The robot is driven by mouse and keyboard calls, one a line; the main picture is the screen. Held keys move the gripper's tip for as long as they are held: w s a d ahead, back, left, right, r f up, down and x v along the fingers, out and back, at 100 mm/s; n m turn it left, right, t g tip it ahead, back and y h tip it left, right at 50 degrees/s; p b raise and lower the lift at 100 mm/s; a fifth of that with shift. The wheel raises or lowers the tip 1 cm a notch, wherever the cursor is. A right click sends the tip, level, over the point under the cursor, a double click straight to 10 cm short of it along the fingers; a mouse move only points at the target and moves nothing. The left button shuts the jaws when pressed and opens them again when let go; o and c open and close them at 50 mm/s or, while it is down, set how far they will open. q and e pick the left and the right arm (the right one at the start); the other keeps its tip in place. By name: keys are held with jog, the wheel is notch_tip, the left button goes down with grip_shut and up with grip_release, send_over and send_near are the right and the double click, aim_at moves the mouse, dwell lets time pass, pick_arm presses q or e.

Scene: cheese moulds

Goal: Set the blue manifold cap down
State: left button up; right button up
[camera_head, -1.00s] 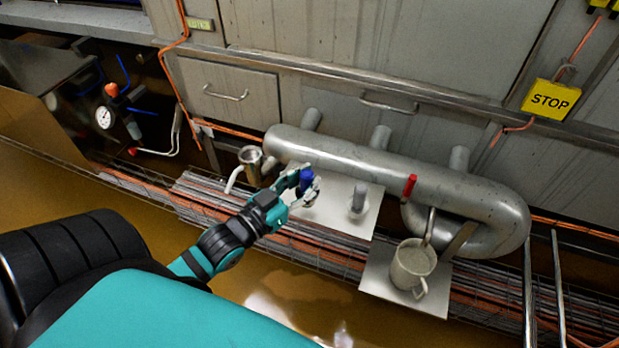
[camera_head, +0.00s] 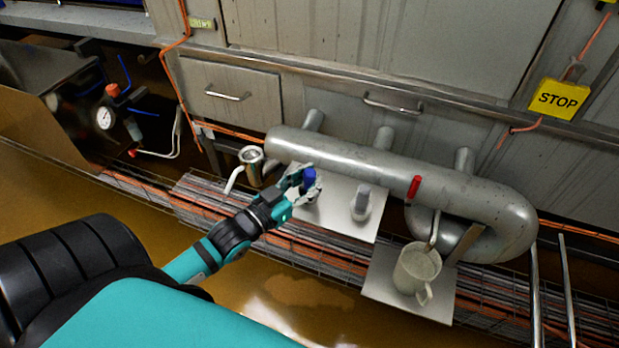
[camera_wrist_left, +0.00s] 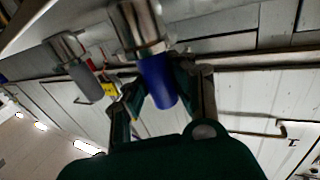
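The blue manifold cap (camera_head: 309,179) is between the fingers of my left gripper (camera_head: 306,186), above the left part of a pale plate (camera_head: 335,220). In the left wrist view the blue cap (camera_wrist_left: 157,82) has a finger of my left gripper (camera_wrist_left: 160,88) against each side. Its far end meets or overlaps a shiny metal cylinder (camera_wrist_left: 138,25); I cannot tell whether it is seated there. My right gripper is not in view.
A thick steel pipe manifold (camera_head: 390,172) with a red handle (camera_head: 414,187) runs behind the plate. A metal cup (camera_head: 251,157) is at left. Cables in wire trays (camera_head: 225,200) run below.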

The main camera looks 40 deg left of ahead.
pick_arm(q)
jog(key=o, duration=0.4)
jog(key=shift+r, duration=0.2)
jog(key=s+a+p, duration=0.2)
jog(key=s, duration=1)
jog(key=d+f+g+y, duration=0.2)
jog(key=d+f+g, duration=0.45)
jog(key=f, duration=0.25)
jog(key=s+d+g, duration=0.1)
jog(key=s+g, duration=0.1)
jog(key=s+d+f+g, duration=0.1)
jog(key=s+g, duration=0.2)
jog(key=s+d+g+y, duration=0.1)
jog(key=s+d+g, duration=0.1)
jog(key=shift+s+d+f+g, duration=0.1)
jog(key=shift+s+f+g, duration=0.1)
jog(key=shift+f+g, duration=0.2)
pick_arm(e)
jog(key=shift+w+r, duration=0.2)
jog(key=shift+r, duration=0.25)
